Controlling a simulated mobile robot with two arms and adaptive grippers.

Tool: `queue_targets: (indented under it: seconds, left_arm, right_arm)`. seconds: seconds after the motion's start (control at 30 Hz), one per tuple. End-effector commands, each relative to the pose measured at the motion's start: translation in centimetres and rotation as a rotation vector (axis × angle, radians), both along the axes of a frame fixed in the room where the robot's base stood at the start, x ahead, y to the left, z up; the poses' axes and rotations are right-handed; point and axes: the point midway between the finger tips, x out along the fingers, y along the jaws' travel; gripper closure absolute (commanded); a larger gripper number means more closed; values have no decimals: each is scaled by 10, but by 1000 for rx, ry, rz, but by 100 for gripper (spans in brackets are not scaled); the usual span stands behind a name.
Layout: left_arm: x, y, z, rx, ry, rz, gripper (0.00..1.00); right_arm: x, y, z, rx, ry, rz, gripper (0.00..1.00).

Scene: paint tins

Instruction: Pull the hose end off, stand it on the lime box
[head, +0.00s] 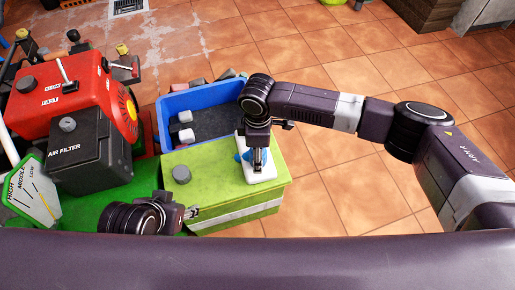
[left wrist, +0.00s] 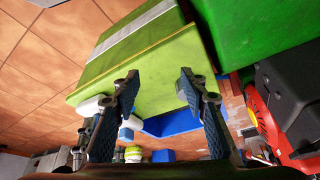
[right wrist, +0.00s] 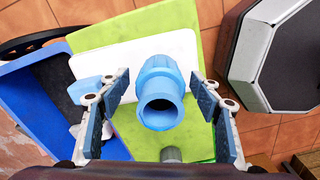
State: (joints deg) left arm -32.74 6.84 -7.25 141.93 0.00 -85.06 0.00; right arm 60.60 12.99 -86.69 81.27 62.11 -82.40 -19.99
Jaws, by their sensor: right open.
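The blue hose end (right wrist: 160,78), a ribbed collar with a round opening, points up toward the right wrist camera. It is over a white plate (right wrist: 110,58) on the lime box (head: 222,188). Whether it is joined to anything beneath is hidden. In the head view my right gripper (head: 258,163) mostly covers it. My right gripper (right wrist: 160,115) is open, with one finger on each side of the hose end and gaps between. My left gripper (left wrist: 155,95) is open and empty near the front left of the lime box; it also shows in the head view (head: 192,212).
A grey cylinder (head: 181,175) stands on the lime box's left part. A blue crate (head: 205,95) with grey and white pieces is behind it. A red machine (head: 62,92) and a black air filter box (head: 85,145) stand left. Tiled floor is clear at right.

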Motion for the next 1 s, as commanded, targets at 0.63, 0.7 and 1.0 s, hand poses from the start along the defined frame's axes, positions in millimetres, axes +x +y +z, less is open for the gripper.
queue_targets:
  seconds: [0.63, 0.7, 1.0]
  left_arm:
    - [16, -5, 4, -13, -64, -5, 60]
    - [16, -5, 4, -13, -64, -5, 60]
    - [16, -5, 5, -13, -64, -5, 60]
  right_arm:
    - [0, 0, -10, -1, 0, 1, 59]
    - [0, 0, -10, -1, 0, 1, 67]
    - [0, 0, -10, 0, -1, 1, 74]
